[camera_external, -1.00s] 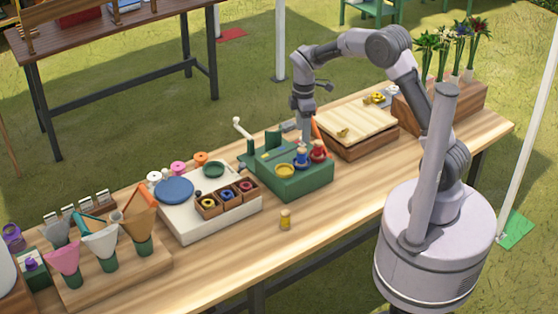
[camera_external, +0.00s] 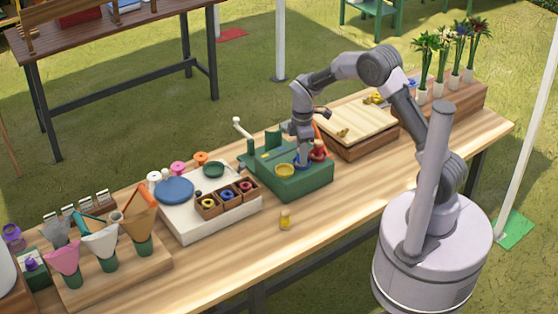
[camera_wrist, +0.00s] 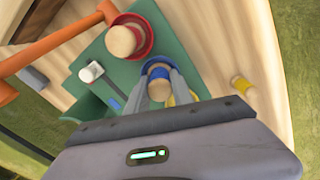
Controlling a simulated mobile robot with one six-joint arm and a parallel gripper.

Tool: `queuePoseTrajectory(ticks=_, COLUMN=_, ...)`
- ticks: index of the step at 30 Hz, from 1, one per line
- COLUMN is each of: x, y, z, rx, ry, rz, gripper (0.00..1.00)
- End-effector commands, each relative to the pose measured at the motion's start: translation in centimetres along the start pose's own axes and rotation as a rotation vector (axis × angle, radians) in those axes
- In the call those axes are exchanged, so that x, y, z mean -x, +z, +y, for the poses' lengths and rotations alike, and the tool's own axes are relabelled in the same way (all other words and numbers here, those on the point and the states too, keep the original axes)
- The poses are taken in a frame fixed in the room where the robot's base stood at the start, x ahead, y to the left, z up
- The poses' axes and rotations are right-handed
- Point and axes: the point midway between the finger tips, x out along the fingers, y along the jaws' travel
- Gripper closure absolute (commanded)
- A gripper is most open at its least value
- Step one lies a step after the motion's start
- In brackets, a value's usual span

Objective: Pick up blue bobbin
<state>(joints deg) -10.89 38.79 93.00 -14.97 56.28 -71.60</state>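The blue bobbin (camera_wrist: 158,88) shows in the wrist view as a pale wooden spool standing in a blue dish (camera_wrist: 155,67). My gripper (camera_wrist: 159,82) points down at it, with one grey finger on each side. The fingers look spread around the bobbin; whether they touch it is hard to see. In the external view my gripper (camera_external: 303,163) is down over the dishes on the green stand (camera_external: 305,187) and hides most of the bobbin. A red bobbin (camera_external: 318,148) stands in a red dish just to the right.
A yellow dish (camera_external: 284,170) sits left of my gripper on the stand. A yellow bobbin (camera_external: 285,220) stands on the table in front. An orange handle (camera_wrist: 50,45) and a small crank (camera_wrist: 91,72) are close by. A wooden box (camera_external: 357,132) is behind right.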

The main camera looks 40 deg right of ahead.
Motion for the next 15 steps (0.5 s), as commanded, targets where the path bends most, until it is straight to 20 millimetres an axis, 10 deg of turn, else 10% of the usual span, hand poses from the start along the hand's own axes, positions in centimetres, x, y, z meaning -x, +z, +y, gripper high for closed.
queuePoseTrajectory(ticks=15, x=1.5, y=0.0, z=0.0, rx=0.0, ry=0.001, rz=0.001, gripper=1.0)
